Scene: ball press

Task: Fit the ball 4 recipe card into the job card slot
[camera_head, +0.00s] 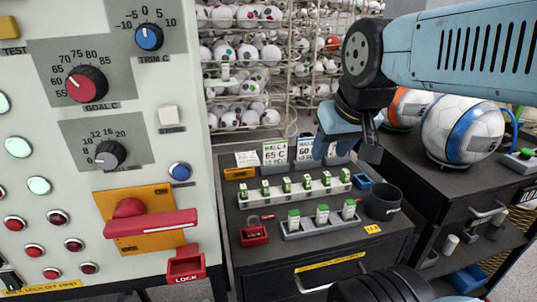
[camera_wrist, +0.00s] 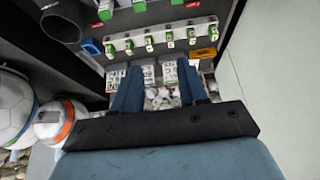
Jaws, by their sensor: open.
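Several recipe cards stand upright in a row along the back of the black cabinet top. In the head view one has a green band and reads 65 C (camera_head: 275,153), one has a blue band and reads 60 (camera_head: 305,149), and a plain white card (camera_head: 247,159) stands at the left. I cannot tell which is ball 4's. My gripper (camera_head: 337,148) is open, pointing down over the right end of the row, partly hiding it. In the wrist view its two blue fingers (camera_wrist: 158,70) have a white card (camera_wrist: 148,76) showing between them, apparently beyond the tips. I cannot make out the job card slot.
A rack of green-topped pieces (camera_head: 306,190) and a smaller rack (camera_head: 321,222) sit in front of the cards. A dark cup (camera_head: 383,200) stands at the right, a red padlock-like item (camera_head: 254,234) at the left. The control panel (camera_head: 180,90) rises at the left; large balls (camera_head: 461,130) are at the right.

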